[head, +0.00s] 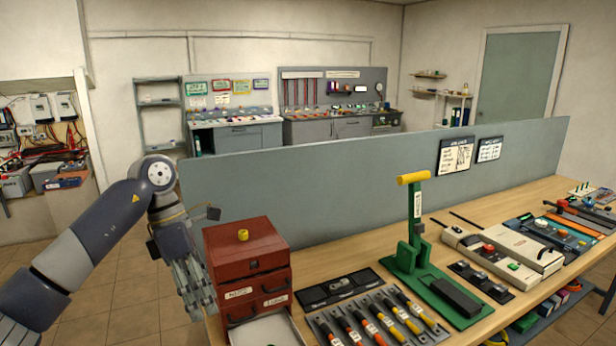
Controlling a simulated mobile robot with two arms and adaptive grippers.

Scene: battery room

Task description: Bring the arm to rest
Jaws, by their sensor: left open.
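My left arm comes in from the left. Its gripper (192,292) points down beside the left end of the wooden bench, just left of the red drawer cabinet (222,246). The gripper is open, and I see nothing between its fingers. Whether it touches the cabinet I cannot tell. My right gripper does not show.
The red cabinet has a yellow knob (242,235) on top and an open lower drawer (265,331). The bench (375,270) holds a tool tray (322,319), a green press with a yellow handle (413,179) and several devices. A grey partition (320,195) runs behind it.

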